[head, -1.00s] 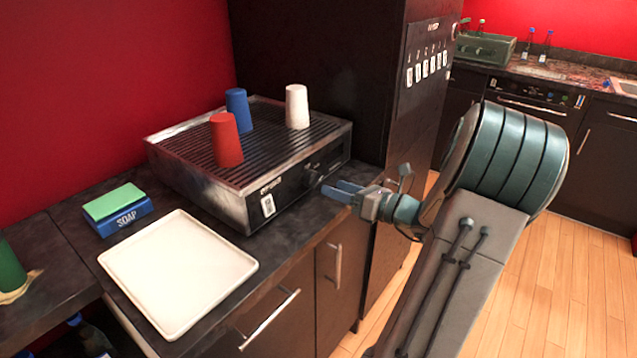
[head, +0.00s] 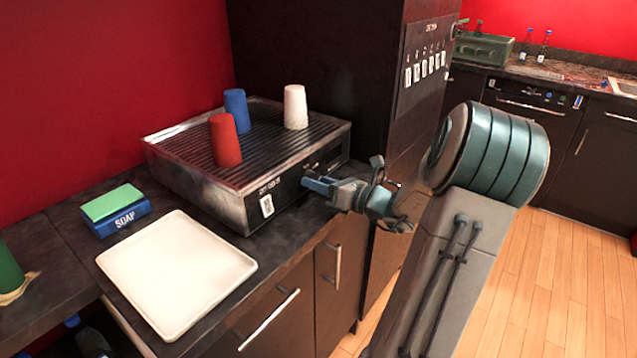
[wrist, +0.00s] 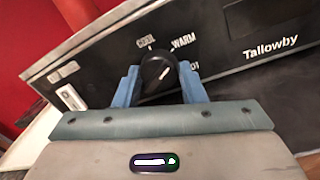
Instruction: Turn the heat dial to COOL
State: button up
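The heat dial (wrist: 158,72) is a round black knob on the dark front panel of the grill (head: 228,203). In the wrist view the labels COOL (wrist: 145,43) and WARM (wrist: 183,41) arc above it, and a third label at its right is partly hidden by a finger. A pale mark shows on the knob, but I cannot tell which end points. My gripper (wrist: 160,85) has one blue finger on each side of the dial, apart, with little gap; contact is unclear. In the head view my gripper (head: 318,184) is at the panel and hides the dial.
Red (head: 225,141), blue (head: 238,110) and white (head: 296,107) cups stand upside down on the grill. A white tray (head: 177,273) and a soap box with a green sponge (head: 112,203) are on the counter at left. A tall dark cabinet (head: 315,80) stands behind.

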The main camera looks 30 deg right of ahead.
jog(key=n+b, duration=0.1)
jog(key=n, duration=0.1)
jog(key=n+b, duration=0.2)
jog(key=n, duration=0.1)
jog(key=shift+f+n+h, duration=0.2)
jog(key=shift+n+h, duration=0.1)
jog(key=n+b, duration=0.3)
jog(key=b, duration=0.1)
jog(key=shift+n, duration=0.4)
jog(key=shift+r+n+b, duration=0.2)
jog(key=shift+n+b, duration=0.8)
jog(key=shift+b, duration=0.3)
jog(key=o, duration=1)
jog(key=shift+r, duration=0.1)
jog(key=v, duration=1.3)
jog(key=shift+s+r+p, duration=0.35)
jog(key=shift+s+p, duration=0.05)
jog(key=shift+p, duration=0.05)
